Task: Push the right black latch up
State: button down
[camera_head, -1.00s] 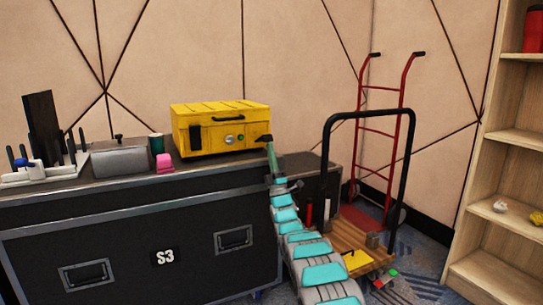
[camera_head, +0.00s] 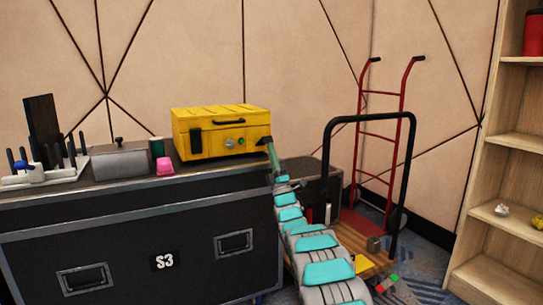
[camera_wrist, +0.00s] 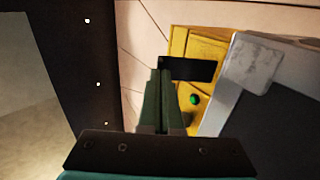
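The yellow case (camera_head: 240,117) stands upright on the black flight case, its front facing me. Its left black latch (camera_head: 195,141) lies vertical on the front face. The right black latch (camera_head: 262,141) shows as a small dark piece at the front right edge, just above my gripper (camera_head: 272,149). In the wrist view the right latch (camera_wrist: 195,70) is a dark bar in front of the yellow face, and my gripper (camera_wrist: 160,75) has its green fingers together, tips overlapping the bar's left end. I cannot tell whether they touch. Nothing is held.
The black flight case (camera_head: 130,235) bears a grey box (camera_head: 120,160), a pink object (camera_head: 165,166) and a green cup (camera_head: 157,147) left of the yellow case. A trolley (camera_head: 409,185) and a red hand truck (camera_head: 384,132) stand to the right. A green button (camera_wrist: 194,99) is close to the latch.

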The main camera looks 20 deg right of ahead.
aim_at(268, 138)
jog(key=r+g+p, duration=0.1)
jog(key=r+g, duration=0.1)
jog(key=w+r+g+p, duration=0.1)
jog(key=r+g, duration=0.1)
jog(key=r+g+p, duration=0.1)
jog(key=r+g, duration=0.1)
jog(key=g, duration=0.1)
jog(key=shift+w+r, duration=0.4)
jog(key=shift+w+r+g+p, duration=0.5)
jog(key=shift+g+p, duration=0.4)
jog(key=shift+p, duration=0.35)
jog(key=shift+w+f, duration=0.15)
jog(key=shift+f, duration=0.3)
jog(key=shift+s+a+b, duration=0.1)
jog(key=shift+s+b, duration=0.25)
jog(key=shift+b, duration=0.1)
jog(key=s+b, duration=0.2)
jog(key=s, duration=1.1)
jog(key=shift+s+d, duration=0.15)
jog(key=shift+d, duration=0.15)
